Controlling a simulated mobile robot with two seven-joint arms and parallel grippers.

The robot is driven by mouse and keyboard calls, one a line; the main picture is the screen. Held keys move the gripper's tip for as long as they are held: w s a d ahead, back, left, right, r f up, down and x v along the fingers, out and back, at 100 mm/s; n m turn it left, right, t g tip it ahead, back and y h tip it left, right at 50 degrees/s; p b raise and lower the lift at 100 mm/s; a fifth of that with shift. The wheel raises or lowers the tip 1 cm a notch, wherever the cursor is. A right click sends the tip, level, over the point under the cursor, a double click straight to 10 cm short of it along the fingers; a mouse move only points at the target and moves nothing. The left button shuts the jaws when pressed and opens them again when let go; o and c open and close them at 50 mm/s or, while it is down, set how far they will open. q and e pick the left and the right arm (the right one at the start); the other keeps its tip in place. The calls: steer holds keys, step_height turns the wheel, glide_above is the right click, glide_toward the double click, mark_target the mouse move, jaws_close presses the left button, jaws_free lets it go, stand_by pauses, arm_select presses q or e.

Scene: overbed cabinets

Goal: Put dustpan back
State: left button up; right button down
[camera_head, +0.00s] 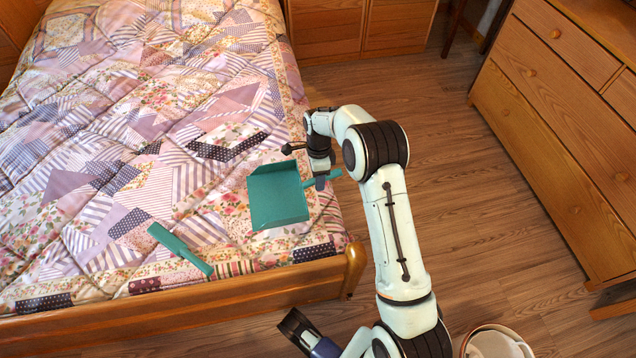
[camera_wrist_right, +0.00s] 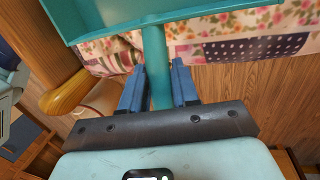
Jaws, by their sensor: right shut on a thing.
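The teal dustpan (camera_head: 278,197) is at the near right corner of the bed, its tray over the quilt and its handle pointing right. Its tray edge also shows at the top of the right wrist view (camera_wrist_right: 120,18). My right gripper (camera_head: 321,180) is at the handle. In the wrist view its two blue fingers (camera_wrist_right: 159,88) are shut on the teal handle, one on each side. I cannot tell whether the tray touches the quilt.
A flat teal piece (camera_head: 180,248) lies on the patchwork quilt (camera_head: 90,130). The wooden footboard (camera_head: 200,308) edges the bed. A round whitish container (camera_head: 497,343) stands on the floor at the bottom right. A wooden dresser (camera_head: 560,125) stands right; the floor between is clear.

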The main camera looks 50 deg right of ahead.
step_height(320, 180, down, 2)
steer(key=shift+f, duration=0.1)
arm_select(q)
steer(key=shift+w+a+f, duration=0.15)
steer(key=shift+a+f, duration=0.05)
steer(key=shift+f, duration=0.1)
arm_select(e)
steer(key=c, duration=0.8)
jaws_free()
steer(key=shift+c, duration=0.2)
arm_select(q)
steer(key=shift+f, duration=0.1)
steer(key=shift+g, duration=0.5)
steer(key=s+d+r+p, duration=0.2)
steer(key=s+r, duration=0.1)
steer(key=shift+s, duration=0.2)
arm_select(e)
step_height(320, 180, up, 12)
steer(key=w+d, duration=0.1)
steer(key=shift+w+d, duration=0.2)
steer(key=shift+d, duration=0.2)
